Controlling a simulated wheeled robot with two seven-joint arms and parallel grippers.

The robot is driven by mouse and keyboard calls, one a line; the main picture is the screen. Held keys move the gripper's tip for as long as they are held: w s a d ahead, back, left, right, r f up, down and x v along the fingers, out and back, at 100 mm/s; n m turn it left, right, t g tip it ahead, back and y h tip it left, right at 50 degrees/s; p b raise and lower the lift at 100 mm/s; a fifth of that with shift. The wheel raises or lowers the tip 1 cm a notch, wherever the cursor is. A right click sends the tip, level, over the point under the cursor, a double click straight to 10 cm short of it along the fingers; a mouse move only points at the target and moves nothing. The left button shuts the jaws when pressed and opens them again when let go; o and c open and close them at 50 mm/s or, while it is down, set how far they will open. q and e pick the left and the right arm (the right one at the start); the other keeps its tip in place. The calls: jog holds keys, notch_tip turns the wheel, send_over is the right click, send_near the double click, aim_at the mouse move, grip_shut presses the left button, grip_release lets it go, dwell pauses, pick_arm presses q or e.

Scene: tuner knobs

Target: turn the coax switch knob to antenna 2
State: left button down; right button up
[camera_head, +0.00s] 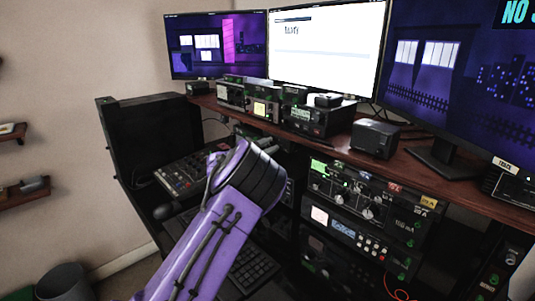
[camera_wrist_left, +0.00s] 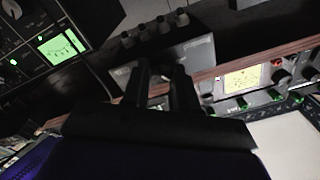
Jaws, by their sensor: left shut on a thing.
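My left gripper (camera_head: 268,147) reaches from the lower left to just under the desk shelf's front edge; my own wrist hides most of its fingers in the head view. In the left wrist view its two dark fingers (camera_wrist_left: 160,82) stand close together against a grey box (camera_wrist_left: 195,56). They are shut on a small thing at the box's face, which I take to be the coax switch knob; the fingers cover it. The knob's pointer and the antenna marks cannot be read. My right gripper is in neither view.
The wooden shelf (camera_head: 338,149) carries several small radios and a dark speaker box (camera_head: 375,138) under the monitors. A rack radio with knobs (camera_head: 368,198) stands to the right of my arm. A mixer (camera_head: 184,174) and a keyboard (camera_head: 252,270) lie around my forearm.

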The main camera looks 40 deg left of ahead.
pick_arm(q)
jog(key=shift+f+m+b, duration=0.2)
jog(key=shift+m+b, duration=1.25)
jog(key=shift+m, duration=0.2)
jog(key=shift+f+m+b, duration=0.15)
jog(key=shift+m+b, duration=1.25)
jog(key=shift+m, duration=0.25)
jog(key=c, duration=0.9)
grip_release()
jog(key=shift+s+r, duration=0.1)
jog(key=shift+r, duration=0.05)
